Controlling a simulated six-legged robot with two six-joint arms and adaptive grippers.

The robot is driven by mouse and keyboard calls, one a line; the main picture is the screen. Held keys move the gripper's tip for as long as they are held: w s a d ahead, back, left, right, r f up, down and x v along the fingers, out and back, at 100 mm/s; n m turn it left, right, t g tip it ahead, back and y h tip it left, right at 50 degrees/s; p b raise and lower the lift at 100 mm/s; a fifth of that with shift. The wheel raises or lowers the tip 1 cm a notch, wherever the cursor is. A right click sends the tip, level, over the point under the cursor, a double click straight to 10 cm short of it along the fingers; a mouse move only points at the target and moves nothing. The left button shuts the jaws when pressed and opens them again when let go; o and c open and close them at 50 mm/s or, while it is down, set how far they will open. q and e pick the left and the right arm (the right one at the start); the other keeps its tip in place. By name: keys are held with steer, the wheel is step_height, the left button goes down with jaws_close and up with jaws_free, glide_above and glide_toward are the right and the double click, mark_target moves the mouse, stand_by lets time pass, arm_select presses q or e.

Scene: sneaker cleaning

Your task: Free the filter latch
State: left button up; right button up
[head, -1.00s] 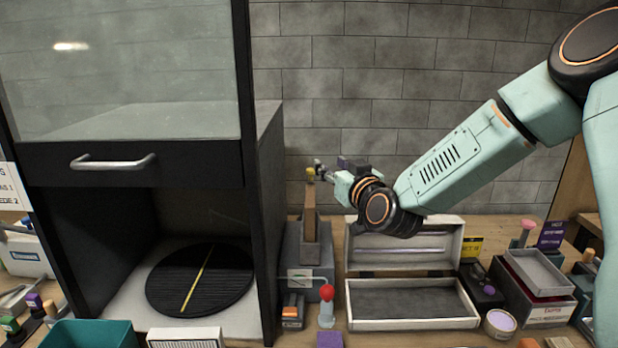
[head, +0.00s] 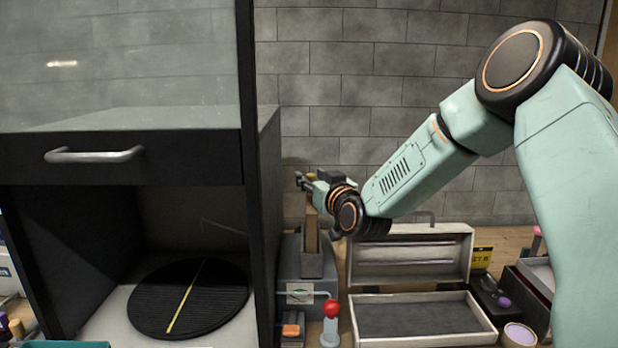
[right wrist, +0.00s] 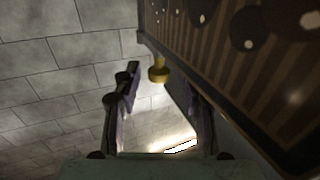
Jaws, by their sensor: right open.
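A small brass knob (right wrist: 158,72), which looks like the filter latch, sticks out beside a dark, brown-striped panel (right wrist: 235,60) in the right wrist view. My right gripper (right wrist: 162,100) is open, with one finger on each side of the knob in that picture. I cannot tell whether either finger touches it. In the head view the right gripper (head: 304,181) is at the top of an upright brown filter panel (head: 311,235) on a grey unit (head: 300,268). The knob is mostly hidden there. My left gripper is not in view.
A black cabinet (head: 259,230) with a glass front and a handle (head: 95,156) stands close on the left. A black turntable (head: 225,295) lies inside it. A red-knobbed lever (head: 331,309) and an open pale case (head: 490,338) are in front. A brick wall is behind.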

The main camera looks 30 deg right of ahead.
steer(key=shift+w+d+f, duration=0.3)
steer(key=shift+w+d, duration=0.35)
steer(key=shift+w, duration=0.1)
steer(key=shift+s+a+r, duration=0.3)
steer(key=shift+a+r, duration=0.3)
steer(key=shift+a, duration=0.25)
steer(key=shift+w+d+f, duration=0.35)
steer(key=shift+d+f, duration=0.1)
steer(key=shift+d, duration=0.15)
steer(key=c, duration=0.3)
steer(key=shift+d, duration=0.1)
steer(key=shift+c, duration=0.9)
steer(key=shift+s+a+r, duration=0.1)
steer(key=shift+a+r, duration=0.1)
steer(key=shift+a, duration=0.2)
jaws_close()
steer(key=shift+d, duration=0.15)
